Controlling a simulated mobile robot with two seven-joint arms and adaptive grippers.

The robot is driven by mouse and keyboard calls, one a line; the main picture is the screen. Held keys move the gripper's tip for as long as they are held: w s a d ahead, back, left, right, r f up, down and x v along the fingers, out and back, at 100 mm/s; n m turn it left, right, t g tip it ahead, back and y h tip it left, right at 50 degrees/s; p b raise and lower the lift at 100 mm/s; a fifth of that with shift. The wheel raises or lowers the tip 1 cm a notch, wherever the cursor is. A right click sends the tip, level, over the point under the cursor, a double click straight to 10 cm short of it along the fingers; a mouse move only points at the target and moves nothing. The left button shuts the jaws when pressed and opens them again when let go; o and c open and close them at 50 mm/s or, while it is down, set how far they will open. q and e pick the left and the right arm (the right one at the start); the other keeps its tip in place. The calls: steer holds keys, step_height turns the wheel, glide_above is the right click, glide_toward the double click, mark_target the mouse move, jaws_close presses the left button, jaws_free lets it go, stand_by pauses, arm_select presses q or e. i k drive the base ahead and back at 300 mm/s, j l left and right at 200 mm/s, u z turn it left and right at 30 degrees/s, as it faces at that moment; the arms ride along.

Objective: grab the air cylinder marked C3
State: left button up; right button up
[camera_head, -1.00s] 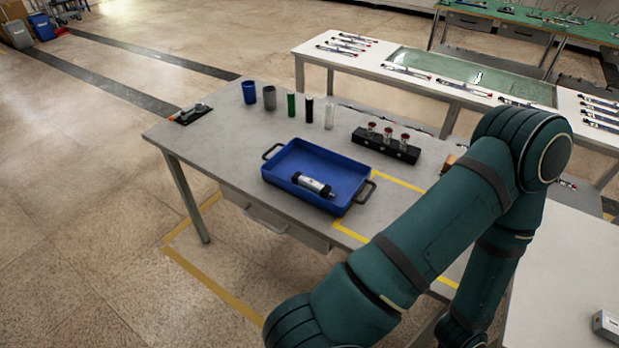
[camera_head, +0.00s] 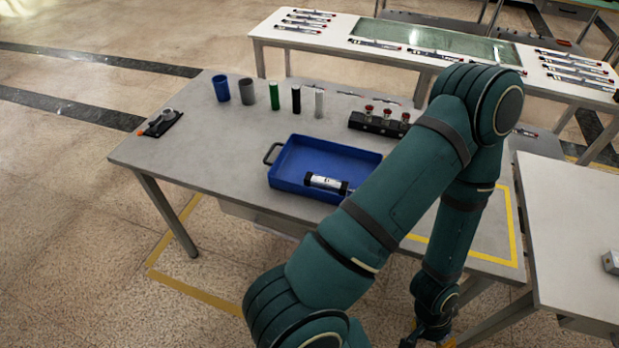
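A silver air cylinder (camera_head: 325,182) with black ends lies on its side in a blue tray (camera_head: 290,158) on the grey table. Its marking is too small to read. My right arm crosses the picture in front of the tray's right end and hides part of it. My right gripper (camera_head: 428,336) hangs at the lower edge, below and to the right of the tray and well apart from the cylinder. Its fingers are mostly cut off, so its opening does not show. My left gripper is not in view.
Blue and grey cups and several upright cylinders stand along the grey table's (camera_head: 190,190) back. A black block (camera_head: 377,125) with red-topped pieces is right of them. A dark holder (camera_head: 159,122) lies at the left corner. A white table (camera_head: 580,230) stands at right.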

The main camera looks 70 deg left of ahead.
mark_target(326, 183)
steer(key=k+j, duration=0.55)
steer(key=j, duration=0.8)
